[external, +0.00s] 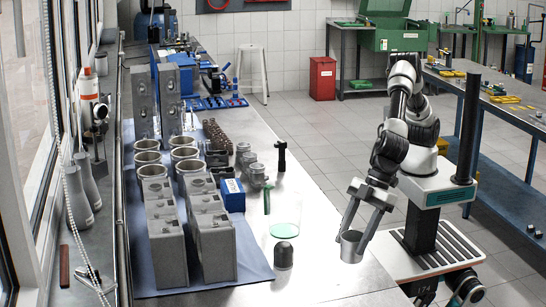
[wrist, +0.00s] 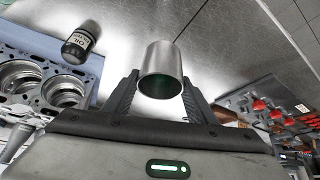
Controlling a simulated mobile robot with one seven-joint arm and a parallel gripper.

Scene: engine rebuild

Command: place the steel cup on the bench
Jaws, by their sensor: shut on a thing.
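The steel cup (external: 351,247) is a small plain grey cylinder. My gripper (external: 354,236) is shut on it, with one finger on each side, by the bench's right edge. The wrist view shows the cup (wrist: 163,62) between the two dark fingers of my gripper (wrist: 160,84), its open mouth facing the camera. The steel-topped bench (external: 325,262) lies under or just beside the cup. I cannot tell whether the cup touches it. A flat pale green disc (external: 285,231) lies on the bench left of the cup.
A dark oil bottle (external: 283,256) stands left of the cup; it also shows in the wrist view (wrist: 80,43). Grey engine blocks (external: 213,240) stand on a blue mat (external: 256,263) farther left. Bare bench surrounds the bottle's right side.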

